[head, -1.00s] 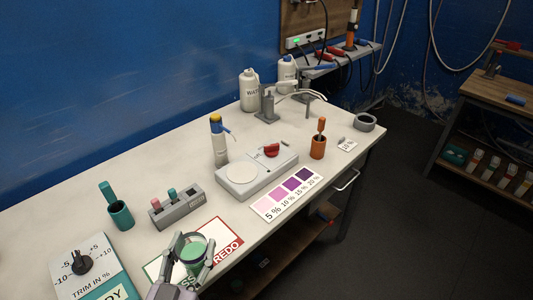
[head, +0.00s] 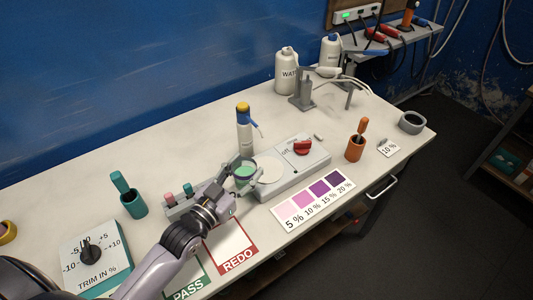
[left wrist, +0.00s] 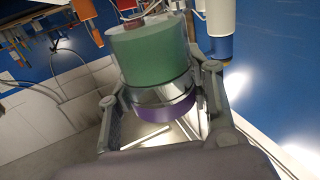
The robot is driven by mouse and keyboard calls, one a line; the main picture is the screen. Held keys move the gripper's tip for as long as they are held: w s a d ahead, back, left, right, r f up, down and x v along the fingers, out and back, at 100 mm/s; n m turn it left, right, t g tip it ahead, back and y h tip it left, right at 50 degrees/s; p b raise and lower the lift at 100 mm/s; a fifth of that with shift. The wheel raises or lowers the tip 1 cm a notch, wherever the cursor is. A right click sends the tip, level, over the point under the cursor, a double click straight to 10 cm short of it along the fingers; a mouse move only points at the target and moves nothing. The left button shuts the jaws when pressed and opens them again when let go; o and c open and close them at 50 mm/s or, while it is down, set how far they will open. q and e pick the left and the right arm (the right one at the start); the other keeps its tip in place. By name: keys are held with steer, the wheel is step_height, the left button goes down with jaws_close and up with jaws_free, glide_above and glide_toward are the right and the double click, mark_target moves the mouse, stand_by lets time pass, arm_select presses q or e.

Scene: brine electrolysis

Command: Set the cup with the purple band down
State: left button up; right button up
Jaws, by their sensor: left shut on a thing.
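The cup (left wrist: 152,65) shows in the left wrist view with green contents and a purple band near its base. It also shows in the head view (head: 243,171). My left gripper (left wrist: 160,95) is shut around the cup. In the head view my left gripper (head: 232,182) holds the cup beside the left end of the grey device with a round white plate (head: 270,168). I cannot tell whether the cup touches anything below. My right gripper is not in view.
The bottle with a yellow cap (head: 244,135) stands just behind the cup. The grey rack (head: 180,206) is to its left. In front lie the PASS and REDO card (head: 232,240) and the purple colour scale (head: 312,201). An orange holder (head: 355,147) stands further right.

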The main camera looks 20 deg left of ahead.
arm_select(q)
steer(key=p+x, duration=0.1)
steer(key=x, duration=0.7)
steer(key=shift+r, duration=0.15)
steer(key=shift+w+d, duration=0.15)
steer(key=shift+w, duration=0.45)
steer(key=shift+w+d+p, duration=0.15)
steer(key=shift+w+p, duration=0.15)
steer(key=shift+w, duration=0.15)
step_height(320, 180, down, 3)
steer(key=shift+s+r+p, duration=0.1)
steer(key=shift+s+p, duration=0.05)
steer(key=shift+p, duration=0.15)
steer(key=shift+f, duration=0.5)
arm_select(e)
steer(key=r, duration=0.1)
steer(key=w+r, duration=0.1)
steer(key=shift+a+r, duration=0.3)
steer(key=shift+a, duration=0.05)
